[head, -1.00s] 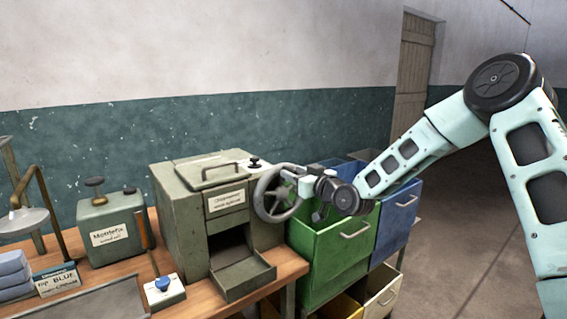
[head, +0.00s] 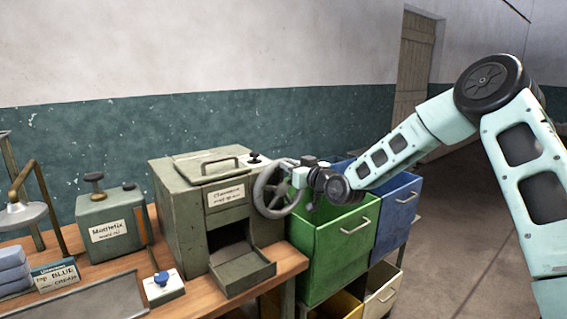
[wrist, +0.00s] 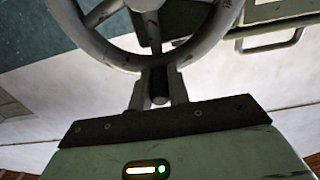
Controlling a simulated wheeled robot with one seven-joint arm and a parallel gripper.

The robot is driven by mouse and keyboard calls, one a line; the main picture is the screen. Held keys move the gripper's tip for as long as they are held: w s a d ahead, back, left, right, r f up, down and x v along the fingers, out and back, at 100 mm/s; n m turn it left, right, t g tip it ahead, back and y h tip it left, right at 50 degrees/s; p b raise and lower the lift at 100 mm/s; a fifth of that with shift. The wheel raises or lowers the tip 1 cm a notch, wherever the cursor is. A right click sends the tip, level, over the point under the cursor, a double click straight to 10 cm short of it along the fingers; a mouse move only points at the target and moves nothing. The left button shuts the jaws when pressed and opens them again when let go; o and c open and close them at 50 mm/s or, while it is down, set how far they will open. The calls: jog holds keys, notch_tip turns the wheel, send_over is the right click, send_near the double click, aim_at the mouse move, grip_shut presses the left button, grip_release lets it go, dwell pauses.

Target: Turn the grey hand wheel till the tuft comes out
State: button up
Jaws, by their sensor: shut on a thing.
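The grey hand wheel (head: 259,193) is on the right side of a green-grey machine (head: 178,207) on the workbench. My gripper (head: 303,175) is at the wheel's upper right in the head view. In the wrist view, the fingers of my gripper (wrist: 159,82) are closed at the rim of the wheel (wrist: 204,47), with a dark round end between them, possibly its handle. The machine's front has a dark opening above a sloping tray (head: 243,274). The tray looks empty, and no tuft shows.
A green bin (head: 335,245) and a blue bin (head: 398,222) stand right of the bench, close below my gripper. A blue-knobbed box (head: 163,288) and a labelled green box (head: 108,225) stand left of the machine. Open floor lies at the right.

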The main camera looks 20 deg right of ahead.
jog(key=shift+w+d+f+b, duration=0.1)
jog(key=shift+w+d+f, duration=0.05)
jog(key=shift+d, duration=0.35)
jog(key=shift+w+d+f+b, duration=0.1)
jog(key=shift+w+d+b, duration=0.1)
jog(key=shift+d, duration=0.35)
jog(key=shift+w+d+f+b, duration=0.1)
jog(key=shift+w+d+f, duration=0.05)
jog(key=shift+d, duration=0.35)
jog(key=shift+f, duration=0.1)
jog(key=shift+w+d+f+b, duration=0.2)
jog(key=shift+d+f+b, duration=0.3)
jog(key=shift+d, duration=0.1)
jog(key=shift+w+d+f+b, duration=0.15)
jog(key=shift+d+f+b, duration=0.3)
jog(key=shift+d, duration=0.1)
jog(key=shift+w+d+f, duration=0.1)
jog(key=shift+d, duration=0.2)
